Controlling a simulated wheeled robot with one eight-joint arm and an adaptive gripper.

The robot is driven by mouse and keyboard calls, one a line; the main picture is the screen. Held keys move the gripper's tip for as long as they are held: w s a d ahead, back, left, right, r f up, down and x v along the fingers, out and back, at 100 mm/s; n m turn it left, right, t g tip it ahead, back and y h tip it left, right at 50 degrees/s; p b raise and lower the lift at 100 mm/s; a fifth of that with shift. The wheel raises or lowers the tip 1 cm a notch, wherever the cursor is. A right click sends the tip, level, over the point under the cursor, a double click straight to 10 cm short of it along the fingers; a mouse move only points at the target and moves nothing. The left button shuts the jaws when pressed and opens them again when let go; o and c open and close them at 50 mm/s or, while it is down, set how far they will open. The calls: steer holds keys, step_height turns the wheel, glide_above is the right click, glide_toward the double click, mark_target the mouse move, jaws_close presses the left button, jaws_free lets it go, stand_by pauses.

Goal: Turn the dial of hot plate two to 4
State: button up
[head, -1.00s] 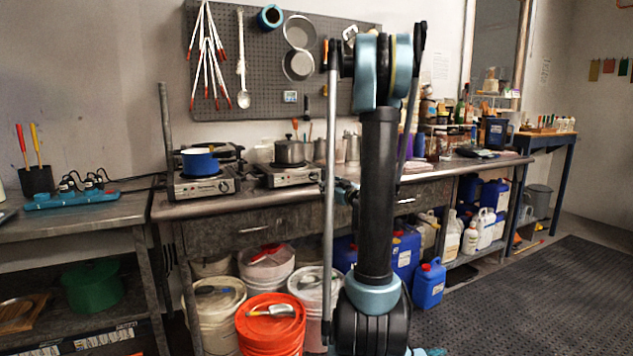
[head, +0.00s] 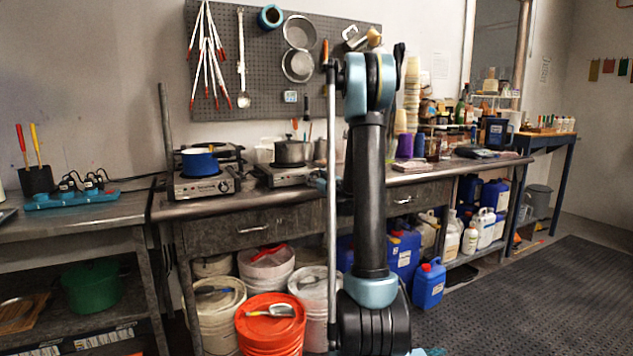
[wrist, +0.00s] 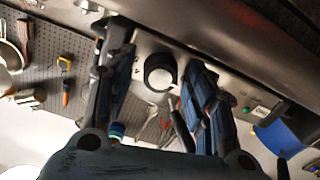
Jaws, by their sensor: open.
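In the wrist view a round dial (wrist: 160,73) with a dark ring and pale centre sits on a metal front panel (wrist: 205,62). My gripper (wrist: 157,52) is open, with one finger on each side of the dial; I cannot tell if either touches it. The dial's pointer and numbers are not readable. In the head view one hot plate (head: 203,188) bears a blue pot (head: 200,162), and another hot plate (head: 283,177) to its right bears a steel pot (head: 291,151). No number labels are readable on the plates.
The hot plates stand near the front edge of the metal bench (head: 245,205). A pegboard (head: 255,75) with hanging pans and tongs is behind them. A small green light (wrist: 246,110) and a blue object (wrist: 284,136) are right of my fingers in the wrist view. Buckets stand below.

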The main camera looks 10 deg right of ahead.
steer(key=c, duration=1.1)
steer(key=shift+o, duration=0.2)
